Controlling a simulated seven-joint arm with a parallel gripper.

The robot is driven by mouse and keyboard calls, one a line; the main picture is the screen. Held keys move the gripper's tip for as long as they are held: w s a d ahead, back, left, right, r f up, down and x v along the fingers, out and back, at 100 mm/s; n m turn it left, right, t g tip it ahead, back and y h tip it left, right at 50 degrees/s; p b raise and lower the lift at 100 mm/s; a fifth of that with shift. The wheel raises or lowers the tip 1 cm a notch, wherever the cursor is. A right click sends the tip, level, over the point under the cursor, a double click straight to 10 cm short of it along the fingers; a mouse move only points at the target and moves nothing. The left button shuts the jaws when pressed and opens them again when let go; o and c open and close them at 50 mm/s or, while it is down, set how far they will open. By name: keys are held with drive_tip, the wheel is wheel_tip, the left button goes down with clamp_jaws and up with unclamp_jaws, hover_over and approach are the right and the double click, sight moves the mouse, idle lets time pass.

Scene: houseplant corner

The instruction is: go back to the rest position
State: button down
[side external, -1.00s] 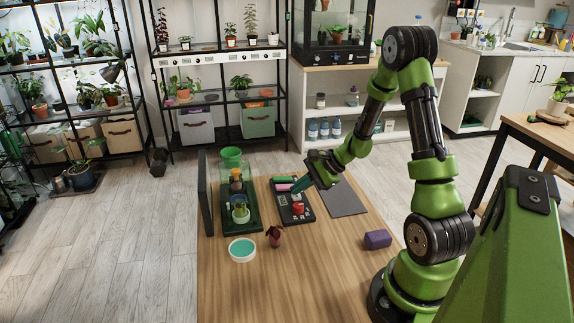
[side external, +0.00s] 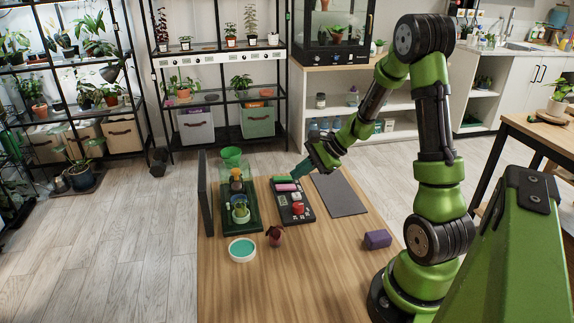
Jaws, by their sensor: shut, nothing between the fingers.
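My gripper (side external: 297,175) is in the air above the far end of the dark tray (side external: 304,215) on the wooden table (side external: 330,270). Its teal fingers point down and to the left, and they are shut with nothing held. Below the fingers, the tray holds a green block (side external: 284,180), a pink block (side external: 286,188) and a red and white item (side external: 298,208). The gripper looks apart from these things, though its exact height is hard to tell.
Left of the dark tray is a green tray (side external: 253,222) with pots. A teal-topped white dish (side external: 242,250), a dark red plant (side external: 275,235) and a purple block (side external: 377,239) stand nearer. A grey mat (side external: 340,196) lies bare on the right. An upright dark panel (side external: 205,193) borders the left.

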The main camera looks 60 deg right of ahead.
drive_tip(key=shift+r, duration=0.65)
drive_tip(key=s+a+r+n, duration=0.4)
drive_tip(key=a+r+n, duration=0.1)
drive_tip(key=a+n, duration=0.1)
drive_tip(key=s+a+r+n+h, duration=0.1)
drive_tip(key=s+a+r+n, duration=0.3)
drive_tip(key=a, duration=0.4)
drive_tip(key=s+a+r+n+g+h, duration=0.1)
drive_tip(key=s+a+r+n, duration=0.3)
drive_tip(key=a+n, duration=0.3)
drive_tip(key=shift+s+r+n, duration=0.25)
drive_tip(key=shift+r+n, duration=0.05)
drive_tip(key=shift+r, duration=0.55)
